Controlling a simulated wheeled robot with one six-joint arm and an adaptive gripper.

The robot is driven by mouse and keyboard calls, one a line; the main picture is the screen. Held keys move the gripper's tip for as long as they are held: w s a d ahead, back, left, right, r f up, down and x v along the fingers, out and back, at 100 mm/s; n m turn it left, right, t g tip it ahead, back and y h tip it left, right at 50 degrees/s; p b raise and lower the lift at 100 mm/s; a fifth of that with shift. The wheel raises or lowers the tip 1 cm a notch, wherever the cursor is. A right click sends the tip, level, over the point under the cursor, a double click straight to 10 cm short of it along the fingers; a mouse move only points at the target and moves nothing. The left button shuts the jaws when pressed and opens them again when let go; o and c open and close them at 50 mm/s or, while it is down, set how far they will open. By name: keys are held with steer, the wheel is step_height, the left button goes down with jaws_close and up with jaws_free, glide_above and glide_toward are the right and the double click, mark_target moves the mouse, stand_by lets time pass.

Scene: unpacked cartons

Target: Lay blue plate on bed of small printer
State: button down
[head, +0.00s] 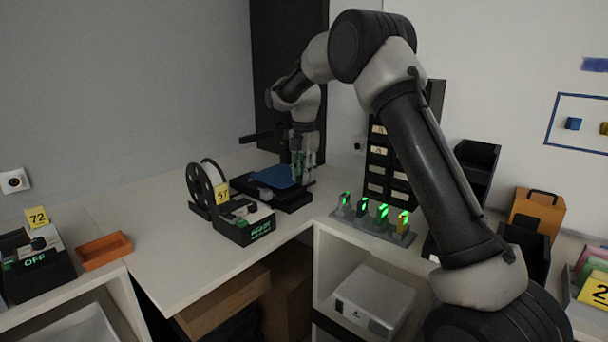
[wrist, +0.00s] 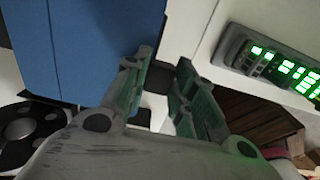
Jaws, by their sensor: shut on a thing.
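The blue plate (head: 272,177) lies flat or nearly flat over the black bed of the small printer (head: 292,203) on the corner of the white worktop; I cannot tell whether it touches the bed. In the wrist view the blue plate (wrist: 85,45) fills the upper left, with a dark tab at its edge between my fingers. My gripper (head: 300,181) is at the plate's right edge, pointing down. In the wrist view my gripper (wrist: 163,76) is shut on this dark tab, which appears to belong to the plate. The bed under the plate is mostly hidden.
A black filament spool (head: 206,186) and a control box (head: 244,222) with a green display and a yellow 57 tag stand left of the printer. A grey rack with green lights (head: 372,224) stands to the right. An orange tray (head: 103,251) lies far left.

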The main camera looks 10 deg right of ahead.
steer(key=shift+f, duration=0.4)
steer(key=shift+f, duration=0.75)
steer(key=c, duration=1.1)
jaws_free()
steer(key=shift+r, duration=1.6)
steer(key=shift+r, duration=0.15)
